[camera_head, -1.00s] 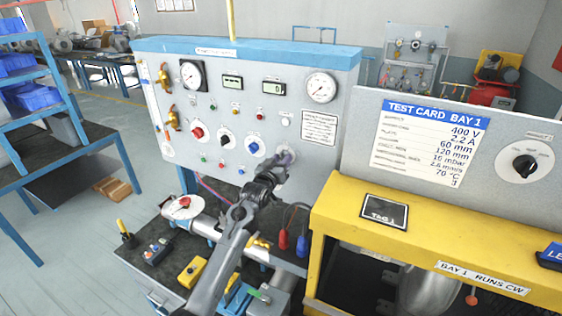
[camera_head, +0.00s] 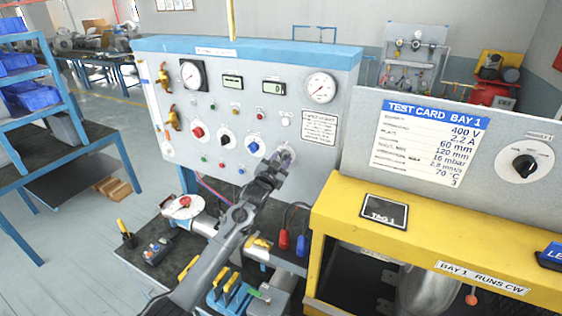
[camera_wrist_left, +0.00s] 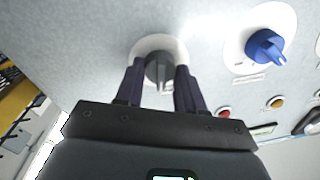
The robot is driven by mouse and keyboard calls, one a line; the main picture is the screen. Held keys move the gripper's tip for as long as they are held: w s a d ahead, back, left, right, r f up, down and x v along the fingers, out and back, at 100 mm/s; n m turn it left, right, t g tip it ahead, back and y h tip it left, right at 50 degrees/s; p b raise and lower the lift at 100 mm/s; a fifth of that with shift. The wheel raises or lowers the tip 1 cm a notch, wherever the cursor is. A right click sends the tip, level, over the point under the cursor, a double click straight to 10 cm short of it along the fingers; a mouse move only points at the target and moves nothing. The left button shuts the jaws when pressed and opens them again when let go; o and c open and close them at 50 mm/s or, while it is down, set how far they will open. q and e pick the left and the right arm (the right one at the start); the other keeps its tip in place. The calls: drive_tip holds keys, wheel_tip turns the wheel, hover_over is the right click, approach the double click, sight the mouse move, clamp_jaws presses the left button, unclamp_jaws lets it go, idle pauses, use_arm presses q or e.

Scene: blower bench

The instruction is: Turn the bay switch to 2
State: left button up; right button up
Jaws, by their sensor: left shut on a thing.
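A grey rotary knob (camera_wrist_left: 159,68) on a white round plate sits between my left gripper's two dark fingers in the left wrist view. My left gripper (camera_head: 283,161) is at the lower right of the grey control panel (camera_head: 180,130) and is shut on this knob. The gripper mostly hides the knob and its plate in the head view. No position marks or label can be read, so I cannot tell which number it points to. My right gripper is not in view.
A blue knob (camera_head: 254,148) is close left of the gripper, with a black knob (camera_head: 225,141) and a red knob (camera_head: 197,132) beyond. The yellow-framed bay (camera_head: 330,225) stands to the right. Red and blue plugs (camera_head: 284,239) stand below the gripper.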

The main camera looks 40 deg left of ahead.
use_arm(q)
drive_tip(key=shift+m, duration=1.1)
drive_tip(key=o, duration=1)
drive_tip(key=shift+s, duration=0.1)
drive_tip(key=b+v, duration=0.1)
drive_tip(key=v, duration=0.9)
drive_tip(key=shift+s, duration=0.4)
